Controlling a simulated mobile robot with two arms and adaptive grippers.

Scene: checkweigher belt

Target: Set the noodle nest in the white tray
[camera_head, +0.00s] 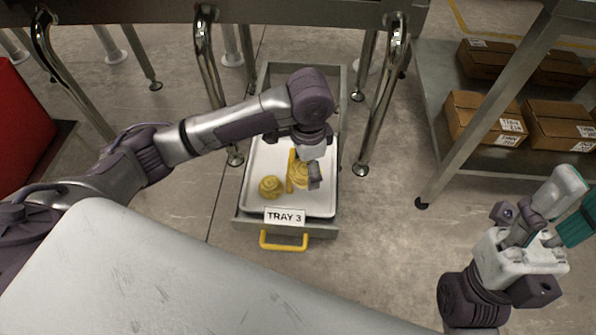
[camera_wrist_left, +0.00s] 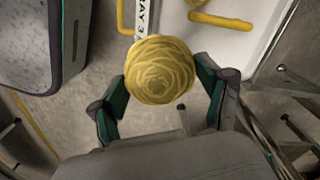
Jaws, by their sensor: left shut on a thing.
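My left gripper (camera_head: 314,174) is shut on a yellow coiled noodle nest (camera_head: 300,174), which shows large between the green-padded fingers in the left wrist view (camera_wrist_left: 160,70). In the head view, gripper and nest appear over the white tray (camera_head: 262,159); I cannot tell whether the nest touches it. The tray also shows at the upper right of the left wrist view (camera_wrist_left: 248,60). Another noodle nest (camera_head: 270,187) and a narrow yellow piece (camera_head: 290,172) are in the tray. My right gripper (camera_head: 566,212) is open and empty at the right.
The tray sits in a grey drawer marked TRAY 3 (camera_head: 285,217) with a yellow handle (camera_head: 284,241). Metal legs (camera_head: 377,120) stand on both sides. A shelf with several cardboard boxes (camera_head: 483,118) is at the right. A pale surface (camera_head: 150,275) fills the lower left.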

